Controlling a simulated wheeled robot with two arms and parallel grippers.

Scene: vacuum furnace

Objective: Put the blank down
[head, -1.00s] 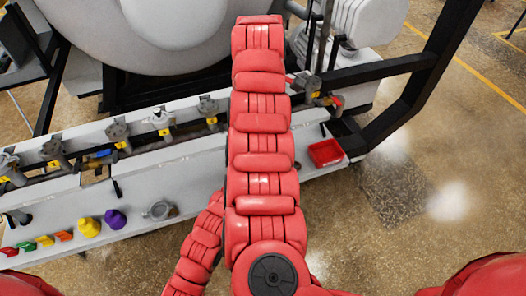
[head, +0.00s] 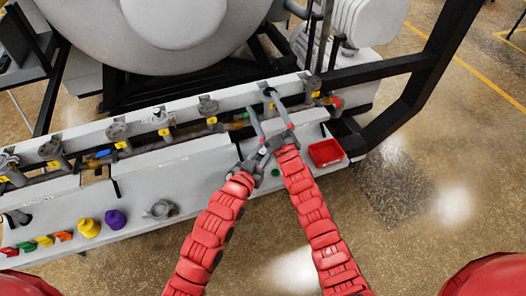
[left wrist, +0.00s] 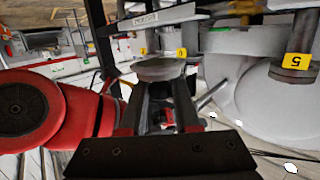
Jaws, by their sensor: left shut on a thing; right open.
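My left gripper (head: 262,153) is low over the right part of the white bench, beside my right gripper. In the left wrist view its two fingers (left wrist: 160,92) are shut on a grey, round, disc-like blank (left wrist: 160,69) at their tips. In the head view the blank cannot be made out clearly among the grippers. My right gripper (head: 260,102) is open, its two long grey fingers spread toward the valve rail. Nothing shows between them. Whether the two grippers touch cannot be told.
The white bench (head: 190,172) carries a grey ring-shaped part (head: 160,209), a purple piece (head: 116,218), a yellow piece (head: 88,227) and several coloured blocks. A red tray (head: 326,152) sits at its right end. Behind are tagged valves (head: 117,131) and a black frame (head: 420,95).

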